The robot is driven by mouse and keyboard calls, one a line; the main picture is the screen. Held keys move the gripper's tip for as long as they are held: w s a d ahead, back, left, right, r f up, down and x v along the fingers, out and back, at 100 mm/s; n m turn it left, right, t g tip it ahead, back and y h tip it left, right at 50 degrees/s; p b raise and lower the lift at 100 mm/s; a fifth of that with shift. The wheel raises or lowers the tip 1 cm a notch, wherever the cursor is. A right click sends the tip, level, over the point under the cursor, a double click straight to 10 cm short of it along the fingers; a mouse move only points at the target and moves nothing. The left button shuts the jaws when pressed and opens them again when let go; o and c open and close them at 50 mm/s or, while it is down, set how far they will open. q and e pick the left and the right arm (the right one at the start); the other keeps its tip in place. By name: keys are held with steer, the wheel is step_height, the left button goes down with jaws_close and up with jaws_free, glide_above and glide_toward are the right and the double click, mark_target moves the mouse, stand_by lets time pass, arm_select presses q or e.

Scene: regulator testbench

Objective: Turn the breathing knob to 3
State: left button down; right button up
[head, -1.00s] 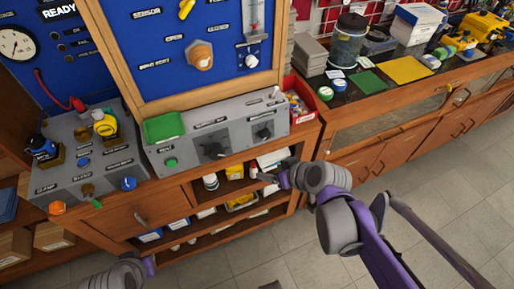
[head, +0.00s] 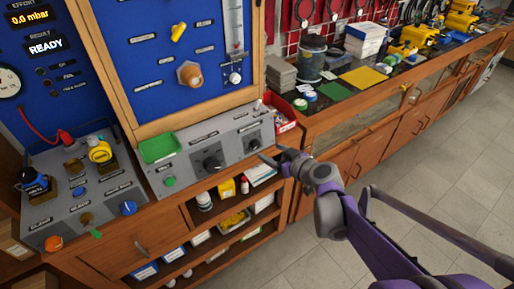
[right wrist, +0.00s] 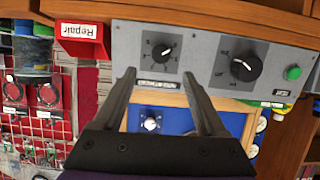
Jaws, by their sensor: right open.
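The grey sloped control panel (head: 180,180) holds two black dial knobs: a larger middle knob (head: 211,160) and a smaller right knob (head: 253,143). Their labels are too small to read, so I cannot tell which is the breathing knob. In the right wrist view, turned upside down, the smaller knob (right wrist: 165,48) lies just beyond my open fingers, and the larger knob (right wrist: 243,68) is to its right. My right gripper (head: 272,157) is in front of the panel's right end, apart from both knobs. Its empty fingers (right wrist: 158,75) show in the wrist view. My left gripper is out of view.
A green tray (head: 160,147) and green button (head: 169,181) are on the panel's left. A red bin (head: 281,117) labelled Repair stands beside its right end. A blue board (head: 150,60) rises behind. Open shelves with bottles (head: 226,188) are below.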

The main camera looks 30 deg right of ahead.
mark_target(257, 145)
steer(key=x, duration=0.8)
steer(key=shift+w+f+b, duration=0.2)
steer(key=shift+w+b, duration=0.1)
steer(key=shift+w, duration=0.05)
steer(key=shift+a, duration=0.1)
jaws_close()
